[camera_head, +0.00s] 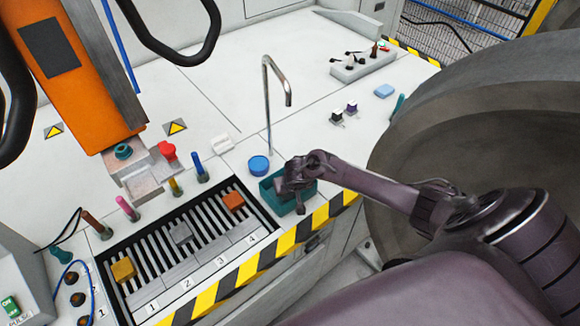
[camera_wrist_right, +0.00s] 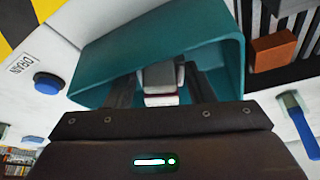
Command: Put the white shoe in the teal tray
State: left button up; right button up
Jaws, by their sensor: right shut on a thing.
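The teal tray (camera_head: 268,194) stands at the front edge of the white bench, right of the slatted rack. It fills the upper middle of the right wrist view (camera_wrist_right: 100,62). My right gripper (camera_head: 298,204) is over the tray and covers part of it. In the right wrist view, its fingers (camera_wrist_right: 160,90) are shut on the white shoe (camera_wrist_right: 162,77), which has a dark red line near its sole. The shoe is within the tray's outline; I cannot tell whether it touches the tray floor. In the head view the gripper hides the shoe. My left gripper is not in view.
The slatted rack (camera_head: 168,262) with numbered lanes holds several small blocks. A blue round button (camera_head: 259,166) and a curved metal spout (camera_head: 268,95) stand behind the tray. A large grey wheel (camera_head: 480,110) is at right. The bench middle is clear.

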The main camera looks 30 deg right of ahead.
jog(key=shift+r, duration=0.1)
jog(key=shift+f, duration=0.25)
jog(key=o, duration=0.7)
jog(key=shift+r, duration=0.25)
pick_arm(q)
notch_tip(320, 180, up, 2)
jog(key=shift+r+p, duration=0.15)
jog(key=shift+p, duration=0.95)
pick_arm(e)
jog(key=v, duration=1.2)
jog(key=shift+s, duration=0.1)
jog(key=shift+f, duration=0.1)
